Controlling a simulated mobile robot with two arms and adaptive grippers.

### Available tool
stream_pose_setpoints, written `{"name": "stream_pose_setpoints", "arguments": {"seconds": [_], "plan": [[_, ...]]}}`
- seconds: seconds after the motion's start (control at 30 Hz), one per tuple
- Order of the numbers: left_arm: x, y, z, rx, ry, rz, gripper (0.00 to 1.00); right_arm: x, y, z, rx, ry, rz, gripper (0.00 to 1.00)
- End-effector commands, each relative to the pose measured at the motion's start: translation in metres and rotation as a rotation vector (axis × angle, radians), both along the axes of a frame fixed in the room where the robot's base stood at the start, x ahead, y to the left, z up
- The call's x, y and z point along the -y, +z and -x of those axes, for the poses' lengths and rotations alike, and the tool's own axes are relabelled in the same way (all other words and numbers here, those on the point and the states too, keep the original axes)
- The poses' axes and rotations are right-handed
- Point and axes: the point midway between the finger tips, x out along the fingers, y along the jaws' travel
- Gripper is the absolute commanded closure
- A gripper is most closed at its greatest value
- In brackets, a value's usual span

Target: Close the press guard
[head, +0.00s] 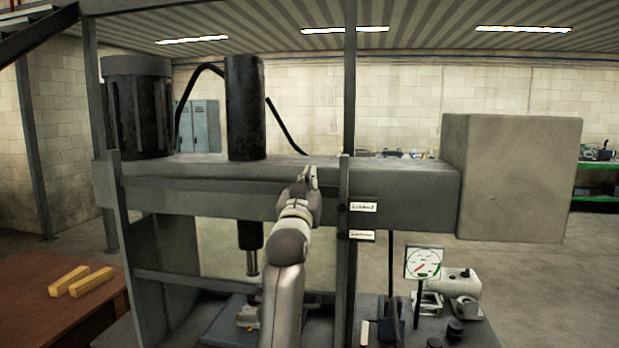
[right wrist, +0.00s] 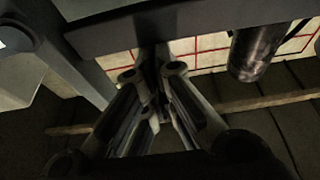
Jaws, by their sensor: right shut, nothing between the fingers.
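The press (head: 400,198) fills the middle of the head view, with a dark crossbeam, uprights and a black cylinder (head: 245,108). Its ram (head: 251,248) hangs over the bed. I cannot clearly make out a separate guard panel or tell its position. My right gripper (head: 309,178) is shut and empty in front of the crossbeam, just left of the upright (head: 343,240) with two small labels. In the right wrist view its fingers (right wrist: 158,70) point toward a dark bar (right wrist: 190,24); contact cannot be told. My left gripper is not in view.
A pressure gauge (head: 424,263) and fittings stand on the bench at the lower right. A big grey box (head: 515,178) is at the beam's right end. A brown table (head: 45,300) with two yellow bars (head: 80,281) is at the left. Open floor lies at the right.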

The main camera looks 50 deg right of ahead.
Motion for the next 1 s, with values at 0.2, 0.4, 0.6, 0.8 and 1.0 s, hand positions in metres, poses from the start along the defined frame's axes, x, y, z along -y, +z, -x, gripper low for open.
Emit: {"name": "stream_pose_setpoints", "arguments": {"seconds": [0.2, 0.4, 0.6, 0.8, 1.0], "plan": [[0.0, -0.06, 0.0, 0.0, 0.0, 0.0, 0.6, 0.001, -0.074, -0.001, -0.005, 0.001, -0.007, 1.0], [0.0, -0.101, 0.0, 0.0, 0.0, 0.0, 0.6, 0.001, -0.127, -0.001, -0.007, 0.001, -0.008, 1.0], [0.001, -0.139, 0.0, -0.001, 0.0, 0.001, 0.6, 0.001, -0.175, -0.001, -0.005, 0.001, -0.007, 1.0], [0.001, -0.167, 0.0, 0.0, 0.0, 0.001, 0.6, 0.001, -0.214, -0.001, -0.006, 0.0, -0.007, 1.0], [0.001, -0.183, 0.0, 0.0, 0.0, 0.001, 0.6, 0.001, -0.236, -0.001, -0.006, 0.0, -0.007, 1.0]]}}
